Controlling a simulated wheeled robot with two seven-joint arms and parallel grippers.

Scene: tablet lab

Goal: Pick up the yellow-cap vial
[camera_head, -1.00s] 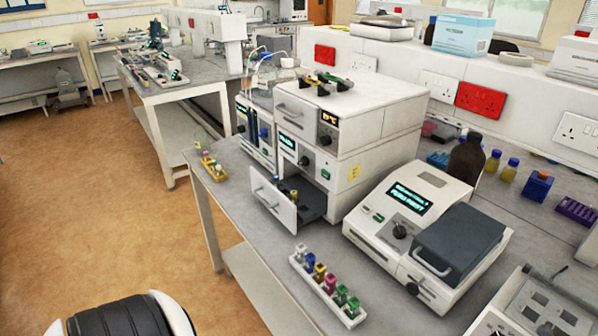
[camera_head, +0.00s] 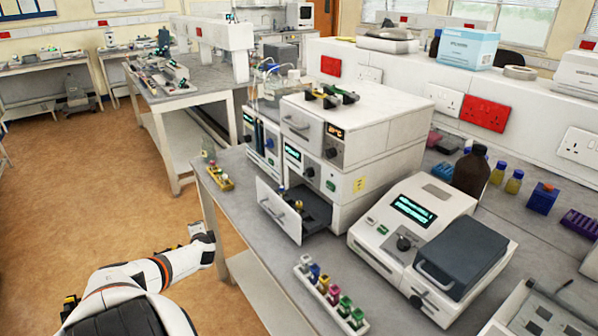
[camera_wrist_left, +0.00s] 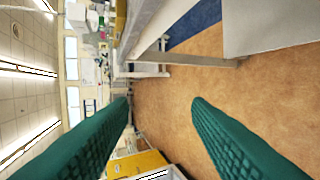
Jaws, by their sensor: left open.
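A white rack (camera_head: 345,318) stands at the front of the near bench with several colour-capped vials, one of them a yellow-cap vial (camera_head: 323,283). A small yellowish-capped vial (camera_head: 298,206) also stands in the open drawer (camera_head: 279,210) of the white instrument. My left arm reaches in low over the floor, left of the bench; its gripper is hard to make out in the head view. In the left wrist view my left gripper (camera_wrist_left: 160,105) has its two green fingers wide apart with nothing between them. My right gripper is out of view.
A heater-like device with a grey lid (camera_head: 462,258) stands right of the rack. A yellow rack (camera_head: 219,178) sits at the bench's far left end. A brown bottle (camera_head: 470,172) stands behind. The floor left of the bench is clear.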

